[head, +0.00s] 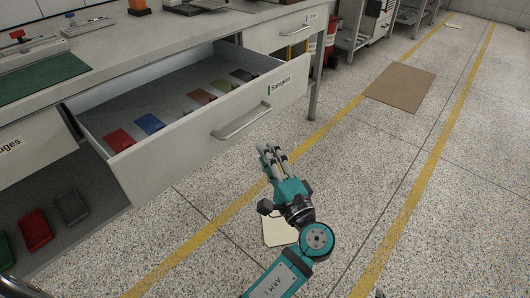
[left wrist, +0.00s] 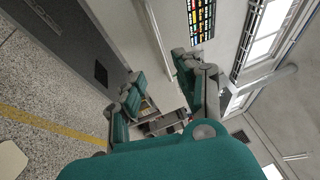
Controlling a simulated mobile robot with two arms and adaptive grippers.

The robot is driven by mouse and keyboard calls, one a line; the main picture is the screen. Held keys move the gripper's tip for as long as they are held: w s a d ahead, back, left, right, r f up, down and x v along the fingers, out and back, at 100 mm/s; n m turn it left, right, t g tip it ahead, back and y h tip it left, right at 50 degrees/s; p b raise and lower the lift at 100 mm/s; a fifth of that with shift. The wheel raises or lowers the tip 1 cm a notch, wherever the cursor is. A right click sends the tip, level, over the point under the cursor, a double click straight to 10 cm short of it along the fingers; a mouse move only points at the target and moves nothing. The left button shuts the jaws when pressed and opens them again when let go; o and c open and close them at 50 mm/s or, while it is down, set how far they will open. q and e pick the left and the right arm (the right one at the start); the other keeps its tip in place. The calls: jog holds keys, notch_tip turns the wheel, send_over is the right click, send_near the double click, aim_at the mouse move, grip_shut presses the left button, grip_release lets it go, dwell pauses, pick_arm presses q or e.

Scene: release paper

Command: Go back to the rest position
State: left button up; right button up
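My left gripper (head: 271,152) is above the floor, in front of the open Samples drawer (head: 195,135) and apart from its handle. In the left wrist view its fingers (left wrist: 160,85) stand apart with nothing between them, so it is open and empty. A cream, paper-like sheet (head: 277,232) lies on the floor below my left arm, which hides part of it. A pale piece of it also shows at the left edge of the left wrist view (left wrist: 11,160). My right gripper is not in view.
The open drawer juts out from the bench (head: 150,52) and holds several coloured flat samples, including a red one (head: 119,140) and a blue one (head: 150,123). A brown mat (head: 398,86) lies on the floor. Speckled floor with yellow lines is clear at right.

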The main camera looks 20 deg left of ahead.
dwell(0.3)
